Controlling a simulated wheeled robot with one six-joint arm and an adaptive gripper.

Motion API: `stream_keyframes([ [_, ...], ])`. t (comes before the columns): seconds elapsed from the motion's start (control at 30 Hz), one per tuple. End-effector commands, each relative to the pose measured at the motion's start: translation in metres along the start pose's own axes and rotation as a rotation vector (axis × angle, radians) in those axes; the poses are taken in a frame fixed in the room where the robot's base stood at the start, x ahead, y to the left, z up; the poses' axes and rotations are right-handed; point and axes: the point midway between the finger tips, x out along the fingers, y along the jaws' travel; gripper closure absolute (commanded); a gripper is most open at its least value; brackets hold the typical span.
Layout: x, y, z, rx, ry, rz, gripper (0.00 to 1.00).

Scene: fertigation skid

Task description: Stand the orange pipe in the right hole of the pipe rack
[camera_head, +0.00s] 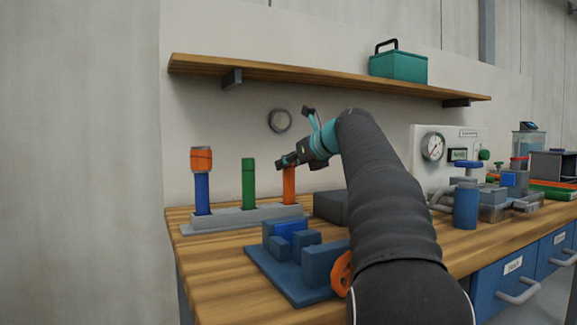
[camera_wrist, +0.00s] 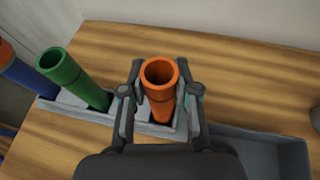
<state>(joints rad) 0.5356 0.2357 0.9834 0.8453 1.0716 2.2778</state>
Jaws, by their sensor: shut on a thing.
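The orange pipe (camera_head: 289,186) stands upright at the right end of the grey pipe rack (camera_head: 240,219), its lower end at the right hole. In the wrist view the orange pipe (camera_wrist: 160,80) is between the two fingers of my gripper (camera_wrist: 160,92), which is shut on it near its upper part. In the head view my gripper (camera_head: 288,161) reaches the pipe's top from the right. A green pipe (camera_head: 248,183) stands in the middle hole. A blue pipe (camera_head: 202,192) with an orange piece (camera_head: 201,159) on top stands in the left hole. The pipe's bottom is hidden inside the rack.
A blue fixture with blocks (camera_head: 292,255) sits in front of the rack, and a dark grey box (camera_head: 330,206) is just right of it. A wooden shelf (camera_head: 300,81) with a teal toolbox (camera_head: 398,66) hangs above. Gauge equipment (camera_head: 433,147) stands at the right.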

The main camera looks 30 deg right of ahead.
Motion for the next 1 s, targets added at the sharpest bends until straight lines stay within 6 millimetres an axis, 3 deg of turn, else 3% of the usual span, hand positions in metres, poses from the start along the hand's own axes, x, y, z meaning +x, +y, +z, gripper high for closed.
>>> stream_keyframes([
  [0.1,0.001,0.0,-0.003,0.001,0.001,0.0,1.0],
  [0.13,0.001,0.0,-0.002,0.001,0.0,0.0,0.62],
  [0.2,0.001,0.0,-0.002,0.001,0.0,0.0,0.45],
  [0.63,-0.005,-0.001,0.001,0.0,0.0,-0.001,0.45],
  [1.0,-0.073,-0.001,0.002,0.002,-0.001,-0.004,0.45],
])
